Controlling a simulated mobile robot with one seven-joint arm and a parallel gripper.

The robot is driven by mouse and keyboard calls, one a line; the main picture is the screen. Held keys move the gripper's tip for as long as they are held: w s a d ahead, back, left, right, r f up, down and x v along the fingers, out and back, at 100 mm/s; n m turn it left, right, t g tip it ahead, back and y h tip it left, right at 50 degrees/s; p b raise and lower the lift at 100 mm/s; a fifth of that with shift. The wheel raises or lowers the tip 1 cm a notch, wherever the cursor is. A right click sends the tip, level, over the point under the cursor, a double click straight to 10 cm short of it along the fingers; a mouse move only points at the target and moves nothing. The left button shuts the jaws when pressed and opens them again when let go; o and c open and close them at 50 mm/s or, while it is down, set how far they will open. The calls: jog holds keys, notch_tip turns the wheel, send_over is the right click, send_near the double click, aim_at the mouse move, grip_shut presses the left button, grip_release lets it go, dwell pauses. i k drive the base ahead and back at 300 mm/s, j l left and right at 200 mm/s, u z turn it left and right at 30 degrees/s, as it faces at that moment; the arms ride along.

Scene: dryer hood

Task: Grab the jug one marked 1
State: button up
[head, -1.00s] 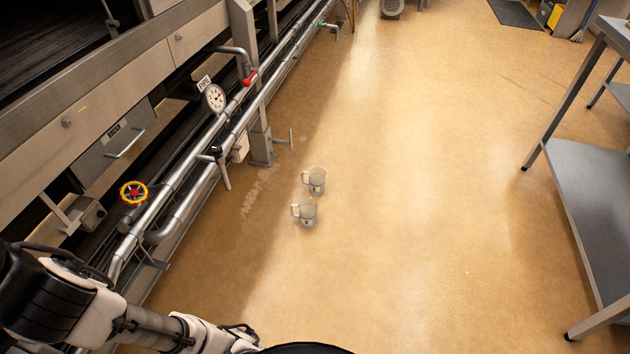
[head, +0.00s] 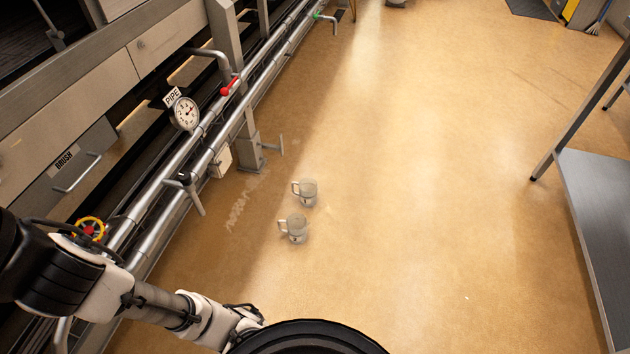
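Two clear glass jugs with handles on their left sides stand upright on the tan floor near the middle of the head view. The nearer jug (head: 297,230) stands slightly left of and in front of the farther jug (head: 307,192). They are close together with a small gap. Small dark marks show on them, but I cannot read which is marked 1. My arm reaches in from the lower left, and its end is near the bottom edge, short of the jugs. The fingers of my gripper do not show; a black round part covers the bottom middle.
A metal shelf table (head: 597,205) stands at the right. The floor (head: 430,210) between is clear.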

aim_at(308, 187)
jog(key=i+l, duration=0.25)
jog(key=i, duration=0.2)
jog(key=i+l, duration=0.3)
jog(key=i, duration=0.15)
jog(key=i+l, duration=0.25)
jog(key=i, duration=0.2)
jog(key=i+l, duration=0.25)
jog(key=i, duration=0.15)
jog(key=i+l, duration=0.3)
jog(key=i, duration=0.15)
jog(key=i+l+z, duration=0.1)
jog(key=i+l, duration=0.15)
jog(key=i, duration=0.2)
